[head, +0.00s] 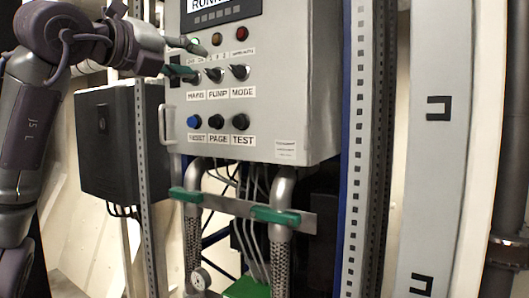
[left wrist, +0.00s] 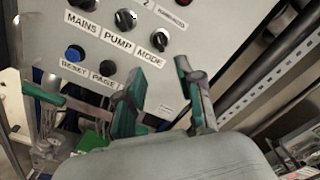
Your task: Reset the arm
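My left arm (head: 32,120) comes in from the left in the head view. Its gripper (head: 197,61) is in front of the control panel (head: 300,60), beside the MAINS knob (head: 193,76), whose contact with it I cannot tell. In the left wrist view the two green-padded fingers (left wrist: 160,72) stand apart with nothing between them, so the gripper is open and empty. The PUMP knob (head: 215,74), MODE knob (head: 239,72) and blue RESET button (head: 194,121) show clear of the fingers. The left finger seems to hide the TEST button in the wrist view. My right gripper is not seen.
A black box (head: 105,145) hangs at left behind a perforated upright (head: 143,160). Another perforated upright (head: 358,150) stands right of the panel.

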